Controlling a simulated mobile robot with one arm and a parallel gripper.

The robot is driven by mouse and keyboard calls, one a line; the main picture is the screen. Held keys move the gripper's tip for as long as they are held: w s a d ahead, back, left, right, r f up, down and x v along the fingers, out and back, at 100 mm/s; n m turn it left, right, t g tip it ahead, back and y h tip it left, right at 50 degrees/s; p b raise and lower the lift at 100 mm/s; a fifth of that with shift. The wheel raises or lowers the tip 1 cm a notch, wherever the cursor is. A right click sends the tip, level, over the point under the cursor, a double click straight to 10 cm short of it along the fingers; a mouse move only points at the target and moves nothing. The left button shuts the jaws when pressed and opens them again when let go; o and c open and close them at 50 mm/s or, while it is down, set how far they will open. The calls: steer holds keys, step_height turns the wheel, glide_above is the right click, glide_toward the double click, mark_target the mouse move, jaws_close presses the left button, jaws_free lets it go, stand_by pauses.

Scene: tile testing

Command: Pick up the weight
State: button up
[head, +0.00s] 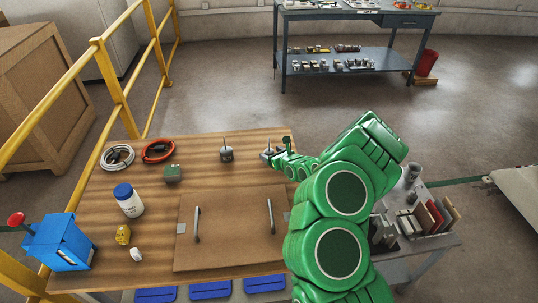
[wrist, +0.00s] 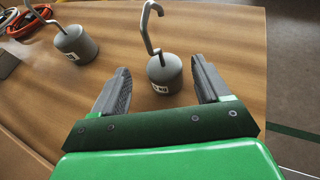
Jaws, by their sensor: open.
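A grey cylindrical weight with a tall hook and a small white label (wrist: 163,75) stands upright on the wooden table. It sits ahead of and between the fingertips of my open gripper (wrist: 160,66), with a gap on each side; I cannot tell how deep between the fingers it is. In the head view my gripper (head: 275,156) is at the table's far right part, and the weight there is partly hidden. A second, similar hooked weight (wrist: 74,45) stands to the left in the wrist view, and also shows in the head view (head: 227,155).
The wooden table (head: 95,200) also holds a brown board with two handles (head: 235,225), a green block (head: 172,174), a white jar with blue lid (head: 128,200), coiled cables (head: 158,151) and a blue box (head: 62,243). A yellow railing (head: 118,95) runs along the left.

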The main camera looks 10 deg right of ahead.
mark_target(270, 151)
steer(key=shift+d+x, duration=0.1)
steer(key=shift+x, duration=0.85)
steer(key=shift+d+x, duration=0.15)
steer(key=shift+x, duration=1.55)
steer(key=shift+r, duration=0.1)
jaws_close()
